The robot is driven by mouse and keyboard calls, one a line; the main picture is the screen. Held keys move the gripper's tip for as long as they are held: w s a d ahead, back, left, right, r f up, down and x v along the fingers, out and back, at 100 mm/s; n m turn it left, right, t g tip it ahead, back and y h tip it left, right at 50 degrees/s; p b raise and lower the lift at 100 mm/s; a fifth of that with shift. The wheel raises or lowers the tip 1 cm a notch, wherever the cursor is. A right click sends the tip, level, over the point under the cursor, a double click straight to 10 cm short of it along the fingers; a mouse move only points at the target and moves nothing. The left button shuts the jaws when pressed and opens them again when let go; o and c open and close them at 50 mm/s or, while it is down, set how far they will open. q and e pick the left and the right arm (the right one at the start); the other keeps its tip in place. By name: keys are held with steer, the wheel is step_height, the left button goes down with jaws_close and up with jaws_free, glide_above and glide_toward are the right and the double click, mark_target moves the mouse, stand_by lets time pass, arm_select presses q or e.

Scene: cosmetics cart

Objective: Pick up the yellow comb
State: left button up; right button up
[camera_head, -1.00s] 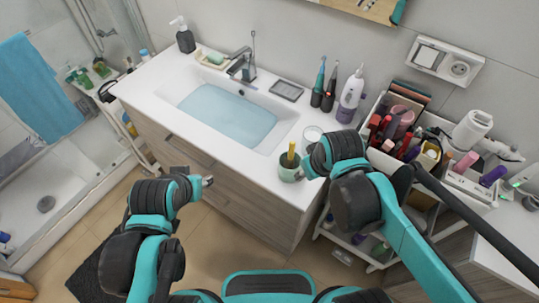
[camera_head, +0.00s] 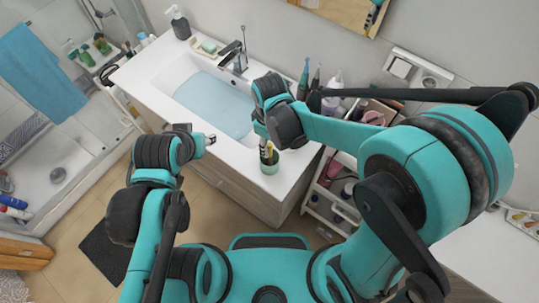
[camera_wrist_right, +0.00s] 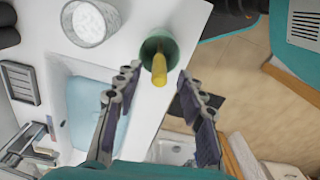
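The yellow comb (camera_head: 268,151) stands upright in a small green cup (camera_head: 270,167) near the counter's front edge. In the right wrist view the comb (camera_wrist_right: 159,68) points out of the cup (camera_wrist_right: 150,47) toward the camera. My right gripper (camera_wrist_right: 158,80) is open, with one finger on each side of the comb in that view; I see no clear contact. In the head view the right gripper (camera_head: 263,142) is just above the cup, its fingers partly hidden by the wrist. My left gripper (camera_head: 209,139) is in front of the counter, away from the comb; its opening is too small to tell.
The sink basin (camera_head: 215,103) lies left of the cup. A white-rimmed glass (camera_wrist_right: 90,22) stands near the cup in the wrist view. A cart (camera_head: 335,195) with bottles stands right of the cabinet. The floor (camera_head: 215,215) before the cabinet is clear.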

step_height(320, 180, down, 4)
steer(key=shift+w+f+b, duration=0.1)
steer(key=shift+w+b, duration=0.05)
steer(key=shift+b, duration=0.15)
jaws_close()
